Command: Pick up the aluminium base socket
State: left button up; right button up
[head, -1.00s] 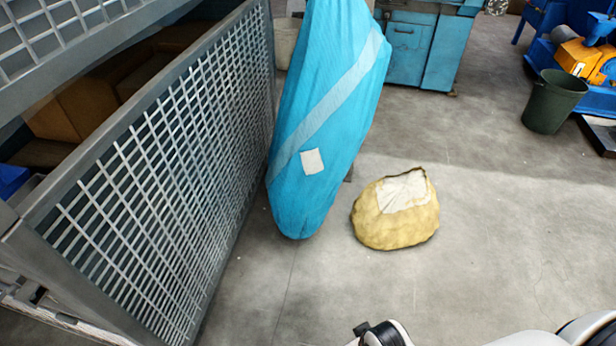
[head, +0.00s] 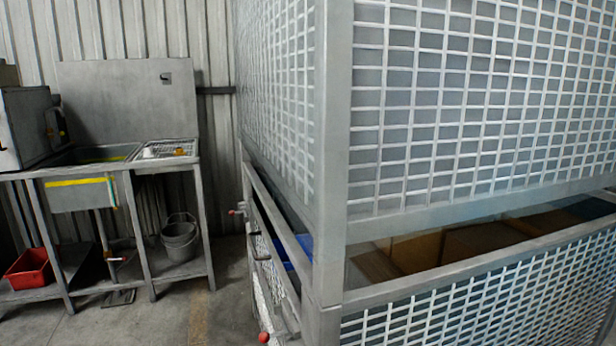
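I cannot make out an aluminium base socket in the head view. Neither of my grippers shows in this view. The inside of the metal mesh cage (head: 332,200) is partly hidden by its frame and mesh. Brown boxes (head: 480,243) and a bit of something blue (head: 297,250) show inside the cage through its open gap.
The cage fills the right side. At the left stands a metal sink bench (head: 170,165) with a grey bucket (head: 180,240) and a red tub (head: 32,267) on its lower shelf. Clear floor (head: 170,318) lies between bench and cage.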

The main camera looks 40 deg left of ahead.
aim_at(148, 153)
jog(key=u, duration=2.3)
